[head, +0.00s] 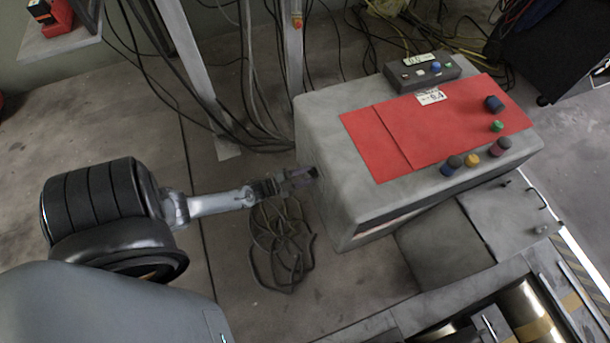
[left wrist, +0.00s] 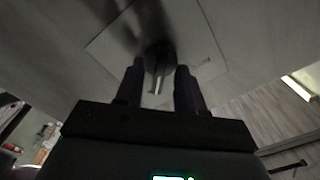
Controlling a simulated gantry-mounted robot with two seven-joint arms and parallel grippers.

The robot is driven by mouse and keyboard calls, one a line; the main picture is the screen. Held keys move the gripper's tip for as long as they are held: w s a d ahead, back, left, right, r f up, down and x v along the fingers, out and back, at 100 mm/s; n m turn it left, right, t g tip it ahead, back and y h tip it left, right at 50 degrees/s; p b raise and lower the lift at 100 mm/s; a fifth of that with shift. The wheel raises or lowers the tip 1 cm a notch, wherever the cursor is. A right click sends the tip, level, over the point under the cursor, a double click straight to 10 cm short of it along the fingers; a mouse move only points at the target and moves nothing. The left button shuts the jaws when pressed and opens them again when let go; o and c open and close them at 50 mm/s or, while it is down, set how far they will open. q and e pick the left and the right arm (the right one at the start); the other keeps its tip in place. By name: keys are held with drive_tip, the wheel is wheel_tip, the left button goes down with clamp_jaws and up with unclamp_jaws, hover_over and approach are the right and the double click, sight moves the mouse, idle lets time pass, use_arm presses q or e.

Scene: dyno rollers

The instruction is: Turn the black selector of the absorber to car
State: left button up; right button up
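The grey absorber cabinet (head: 328,148) with a red top stands right of centre in the head view. My left gripper (head: 309,175) is at its left side face. In the left wrist view, the black selector (left wrist: 160,57) sits on a pale plate (left wrist: 205,50) on a grey face, with a light pointer mark towards the gripper. My left gripper (left wrist: 159,80) is open, its two dark fingers apart, with the selector just beyond and between the fingertips. I cannot tell whether they touch it. The selector is hidden in the head view. My right gripper is not in view.
Several coloured knobs (head: 472,160) line the cabinet's top edge, and a small control box (head: 430,71) stands at its back. Coiled cable (head: 280,245) lies on the floor beside the cabinet. Metal posts (head: 292,50) stand behind. Rollers (head: 530,315) are at the lower right.

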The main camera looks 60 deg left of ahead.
use_arm(q)
drive_tip(key=shift+s+r, duration=0.1)
drive_tip(key=shift+s, duration=0.3)
drive_tip(key=s+a+p, duration=0.1)
drive_tip(key=s+p, duration=0.2)
drive_tip(key=s, duration=0.7)
drive_tip(key=shift+a, duration=0.15)
